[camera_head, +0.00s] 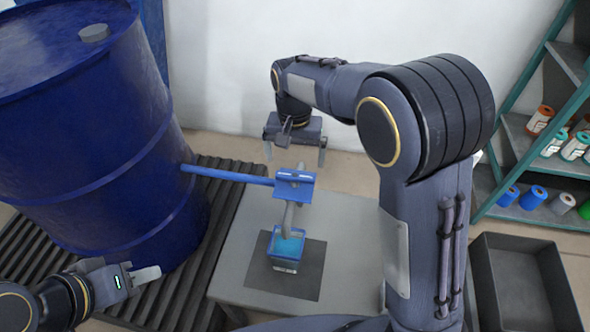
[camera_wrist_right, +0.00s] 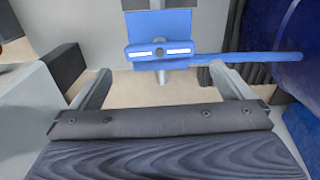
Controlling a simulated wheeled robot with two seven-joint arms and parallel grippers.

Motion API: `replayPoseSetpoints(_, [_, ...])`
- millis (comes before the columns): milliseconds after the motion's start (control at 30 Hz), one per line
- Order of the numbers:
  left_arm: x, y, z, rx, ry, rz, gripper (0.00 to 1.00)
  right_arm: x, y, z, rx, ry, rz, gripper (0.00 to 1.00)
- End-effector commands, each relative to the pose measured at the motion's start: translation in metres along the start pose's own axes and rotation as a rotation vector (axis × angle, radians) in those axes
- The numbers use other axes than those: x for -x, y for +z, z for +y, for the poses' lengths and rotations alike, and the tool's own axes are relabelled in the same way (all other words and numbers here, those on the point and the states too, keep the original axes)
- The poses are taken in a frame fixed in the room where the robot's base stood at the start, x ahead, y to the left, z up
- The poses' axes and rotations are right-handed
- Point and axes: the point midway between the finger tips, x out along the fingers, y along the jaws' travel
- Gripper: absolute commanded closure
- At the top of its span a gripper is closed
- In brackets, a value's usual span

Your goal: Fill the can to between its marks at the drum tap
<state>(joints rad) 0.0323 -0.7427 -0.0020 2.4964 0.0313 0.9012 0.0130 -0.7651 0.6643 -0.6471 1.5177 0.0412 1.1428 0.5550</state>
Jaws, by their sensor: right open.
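The blue drum (camera_head: 85,130) stands at the left, and a blue pipe (camera_head: 228,175) runs from it to the tap (camera_head: 295,184), a blue block. A grey curved piece, spout or stream, hangs below the tap. The small blue can (camera_head: 286,248) stands upright under it; its top looks cyan, and its marks cannot be made out. My right gripper (camera_head: 295,152) is open and empty behind the tap. In the right wrist view its fingers (camera_wrist_right: 163,76) are apart, with the tap (camera_wrist_right: 160,48) beyond them. My left gripper (camera_head: 122,272) is low in front of the drum, its opening unclear.
The can is on a dark square pad (camera_head: 310,270) on a grey table (camera_head: 350,230). Slatted rollers (camera_head: 170,300) run under the drum. A green shelf (camera_head: 520,130) with several spools stands right, above an empty dark bin (camera_head: 520,285). My right arm crosses the middle right.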

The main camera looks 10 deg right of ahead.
Motion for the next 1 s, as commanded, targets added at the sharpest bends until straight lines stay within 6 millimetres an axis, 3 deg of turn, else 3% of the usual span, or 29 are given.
replayPoseSetpoints(100, [-0.004, 0.002, -0.002, 0.000, 0.000, 0.000, 0.64, -0.024, 0.001, 0.001, -0.002, 0.003, -0.004, 0.00])
replayPoseSetpoints(300, [-0.007, 0.004, -0.003, 0.000, 0.000, 0.000, 0.64, -0.051, 0.001, 0.001, -0.001, 0.001, -0.003, 0.00])
replayPoseSetpoints(700, [-0.008, 0.004, -0.004, 0.000, 0.000, 0.000, 0.64, -0.061, 0.001, 0.001, 0.000, -0.001, -0.001, 0.00])
replayPoseSetpoints(1000, [-0.008, 0.004, -0.004, 0.000, 0.000, 0.000, 0.64, -0.061, 0.001, 0.001, 0.000, -0.001, -0.002, 0.32])
